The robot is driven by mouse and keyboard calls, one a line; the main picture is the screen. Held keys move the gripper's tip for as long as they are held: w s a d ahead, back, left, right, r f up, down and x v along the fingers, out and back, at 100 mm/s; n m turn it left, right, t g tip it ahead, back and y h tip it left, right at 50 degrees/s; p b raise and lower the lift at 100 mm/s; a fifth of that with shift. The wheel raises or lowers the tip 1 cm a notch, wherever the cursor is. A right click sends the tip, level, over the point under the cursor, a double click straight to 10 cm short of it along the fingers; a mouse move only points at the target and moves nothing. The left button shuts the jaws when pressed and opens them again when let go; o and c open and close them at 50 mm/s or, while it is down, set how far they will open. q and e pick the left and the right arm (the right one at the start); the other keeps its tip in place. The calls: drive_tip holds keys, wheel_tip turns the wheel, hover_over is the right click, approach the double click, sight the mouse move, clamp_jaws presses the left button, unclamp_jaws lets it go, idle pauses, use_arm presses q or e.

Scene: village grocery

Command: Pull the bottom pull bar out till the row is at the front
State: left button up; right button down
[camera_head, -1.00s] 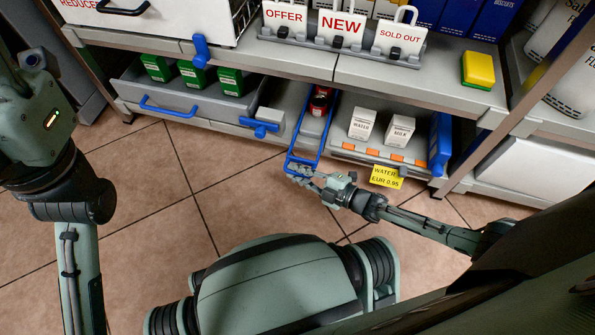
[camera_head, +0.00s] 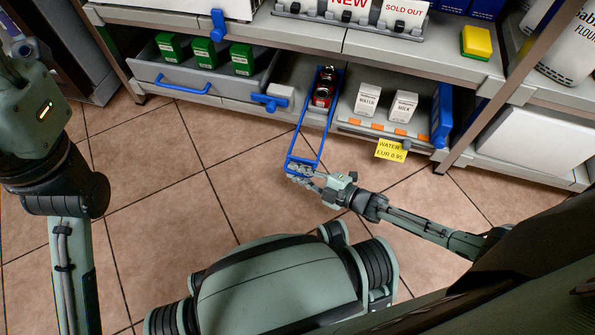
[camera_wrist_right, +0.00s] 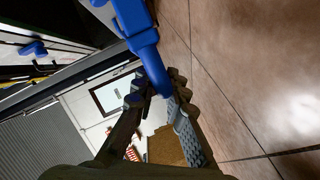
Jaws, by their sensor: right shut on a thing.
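The blue pull bar (camera_head: 309,142) is a long narrow frame that sticks out of the bottom shelf over the floor. Its rear part runs around red cans (camera_head: 321,96) standing one behind the other on the bottom shelf; the front can is a little behind the shelf's front edge. My right gripper (camera_head: 301,174) is shut on the near end of the bar. In the right wrist view, the blue bar (camera_wrist_right: 143,42) runs down between the fingers (camera_wrist_right: 155,92).
An open grey drawer (camera_head: 165,86) with green boxes is left of the bar. White cartons (camera_head: 403,106) stand to the right, above a yellow price tag (camera_head: 391,150). A blue clip (camera_head: 270,101) sits on the shelf edge. The tiled floor (camera_head: 230,200) is clear.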

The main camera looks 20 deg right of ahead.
drive_tip(key=shift+a, duration=0.1)
drive_tip(key=c, duration=1.6)
unclamp_jaws()
drive_tip(key=shift+o, duration=0.2)
drive_tip(key=shift+r, duration=0.35)
wheel_tip(320, 180, up, 9)
drive_tip(key=shift+r, duration=0.15)
